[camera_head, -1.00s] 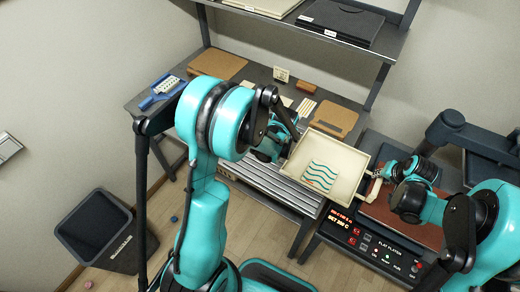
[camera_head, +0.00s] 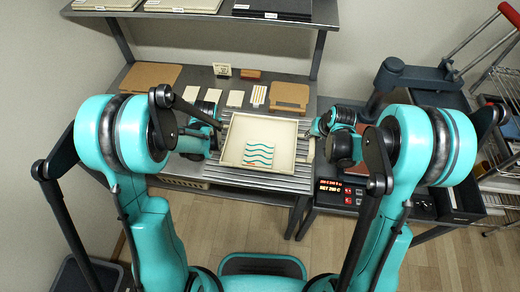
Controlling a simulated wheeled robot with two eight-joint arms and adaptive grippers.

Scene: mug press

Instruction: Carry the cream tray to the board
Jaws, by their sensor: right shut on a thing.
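The cream tray (camera_head: 284,132) is a shallow square tray with teal wavy lines on its floor. It looks roughly level over the slatted front of the grey bench. My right gripper (camera_head: 309,136) is shut on the tray's right edge. My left gripper (camera_head: 217,140) is at the tray's left edge; its fingertips are too small and partly hidden to tell their state. A brown board (camera_head: 289,96) lies on the bench behind the tray to the right. Another brown board (camera_head: 152,76) lies at the back left.
Pale cards (camera_head: 235,99), a small stand (camera_head: 222,70) and a red-brown block (camera_head: 251,75) sit behind the tray. A shelf (camera_head: 200,18) overhangs the back. The dark press (camera_head: 422,78) and its lit control panel (camera_head: 337,192) stand at right, beside a wire rack (camera_head: 497,160).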

